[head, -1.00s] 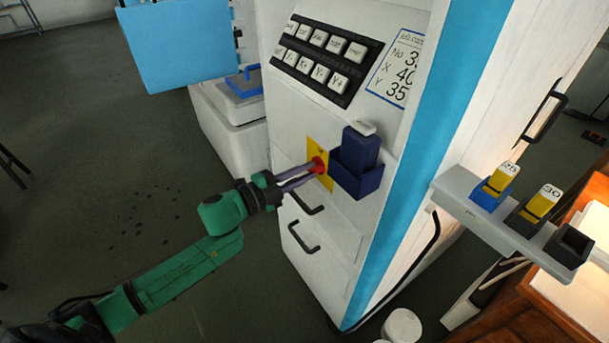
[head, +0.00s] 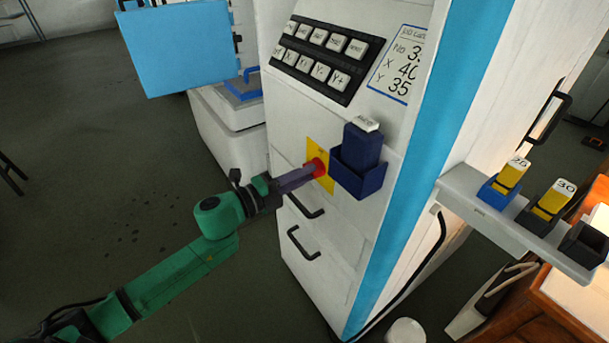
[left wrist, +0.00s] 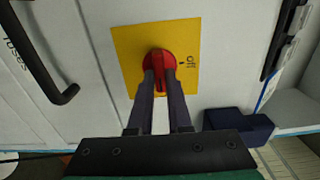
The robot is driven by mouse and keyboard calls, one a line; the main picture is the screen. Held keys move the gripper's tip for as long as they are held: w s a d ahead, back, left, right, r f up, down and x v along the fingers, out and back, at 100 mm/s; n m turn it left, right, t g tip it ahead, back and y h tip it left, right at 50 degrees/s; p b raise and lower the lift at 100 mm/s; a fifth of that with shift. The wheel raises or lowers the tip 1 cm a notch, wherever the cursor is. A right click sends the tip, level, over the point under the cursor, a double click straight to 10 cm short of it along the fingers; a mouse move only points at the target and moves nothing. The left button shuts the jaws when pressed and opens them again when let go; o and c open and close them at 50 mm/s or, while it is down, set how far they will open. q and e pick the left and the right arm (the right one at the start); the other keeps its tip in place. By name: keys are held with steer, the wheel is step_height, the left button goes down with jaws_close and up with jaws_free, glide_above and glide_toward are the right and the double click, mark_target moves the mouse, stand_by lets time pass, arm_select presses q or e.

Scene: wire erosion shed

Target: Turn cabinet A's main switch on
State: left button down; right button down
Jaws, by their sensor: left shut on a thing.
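The main switch is a red rotary knob (left wrist: 158,62) on a yellow plate (left wrist: 188,40) on the white cabinet front. In the head view the red knob (head: 317,166) and yellow plate (head: 318,153) sit left of a dark blue holder. My left gripper (head: 308,172) reaches in from the left with its fingers at the knob. In the left wrist view its two fingers (left wrist: 160,80) are closed on the knob's grip, which stands roughly upright in the picture. The fingers hide part of the knob. Small marks beside it are too small to read. My right gripper is not in view.
A dark blue holder (head: 362,181) with a handheld unit is close right of the knob. A black keypad (head: 318,63) is above, drawer handles (head: 303,243) below. A shelf (head: 480,205) with yellow-topped blocks juts out at right. Open floor lies left.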

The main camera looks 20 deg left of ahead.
arm_select(q)
steer(key=shift+f, duration=0.1)
steer(key=c, duration=0.8)
jaws_free()
steer(key=shift+c, duration=0.2)
steer(key=b+v, duration=0.1)
steer(key=v, duration=1.3)
steer(key=shift+s, duration=0.3)
steer(key=shift+a, duration=0.2)
